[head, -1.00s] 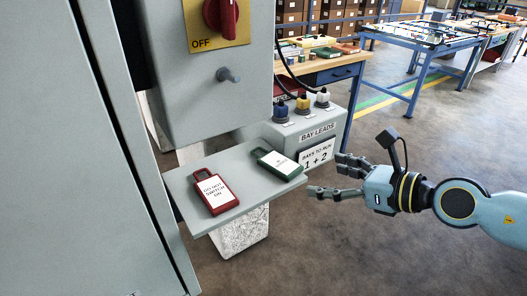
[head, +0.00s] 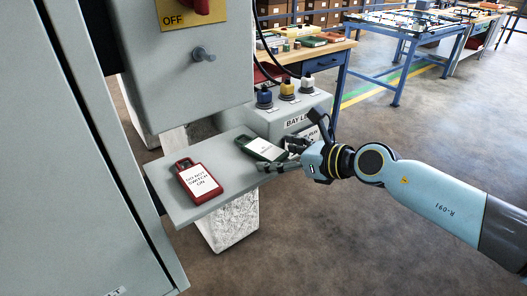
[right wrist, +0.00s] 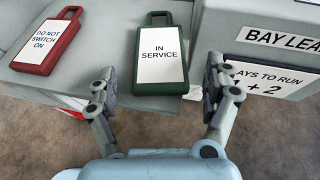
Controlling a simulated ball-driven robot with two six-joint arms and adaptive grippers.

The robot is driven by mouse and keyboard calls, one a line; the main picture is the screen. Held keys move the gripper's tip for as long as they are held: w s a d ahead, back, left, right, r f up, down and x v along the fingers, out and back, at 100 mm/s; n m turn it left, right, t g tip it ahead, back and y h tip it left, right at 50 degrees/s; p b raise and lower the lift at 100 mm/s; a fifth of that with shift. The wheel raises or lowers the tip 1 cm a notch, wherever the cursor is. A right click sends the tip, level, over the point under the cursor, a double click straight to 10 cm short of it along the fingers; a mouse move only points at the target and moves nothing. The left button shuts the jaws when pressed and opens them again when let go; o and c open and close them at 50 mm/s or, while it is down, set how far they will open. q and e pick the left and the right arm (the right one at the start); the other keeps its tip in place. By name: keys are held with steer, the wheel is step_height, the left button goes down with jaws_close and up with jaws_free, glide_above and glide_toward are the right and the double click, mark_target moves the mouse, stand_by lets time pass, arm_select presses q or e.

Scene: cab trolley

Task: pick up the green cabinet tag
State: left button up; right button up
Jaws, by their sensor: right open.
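The green cabinet tag (head: 262,149) lies flat on a small grey shelf (head: 216,202) in the head view, its white label facing up. In the right wrist view the green tag (right wrist: 160,60) reads "IN SERVICE", with its loop handle pointing away from me. My right gripper (head: 285,158) is at the shelf's right edge, close to the tag's near end. In the right wrist view the right gripper (right wrist: 160,85) is open, one finger on each side of the tag's lower part. The tag is not gripped. My left gripper does not show.
A red tag (head: 198,180) reading "DO NOT SWITCH ON" lies on the shelf left of the green one. A grey "BAY LEADS" box (head: 290,118) with coloured plugs stands behind. The grey cabinet (head: 75,170) is at left. Open floor lies at right.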

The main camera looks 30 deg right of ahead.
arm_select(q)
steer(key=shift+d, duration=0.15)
arm_select(e)
steer(key=c, duration=1.4)
steer(key=shift+o, duration=0.2)
steer(key=shift+r+p, duration=1.25)
steer(key=shift+r, duration=1.05)
arm_select(q)
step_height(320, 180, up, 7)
steer(key=p, duration=0.4)
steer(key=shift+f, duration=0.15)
arm_select(e)
steer(key=s+d+r, duration=0.6)
steer(key=s+d, duration=0.2)
steer(key=shift+s+r, duration=0.2)
steer(key=shift+r, duration=0.05)
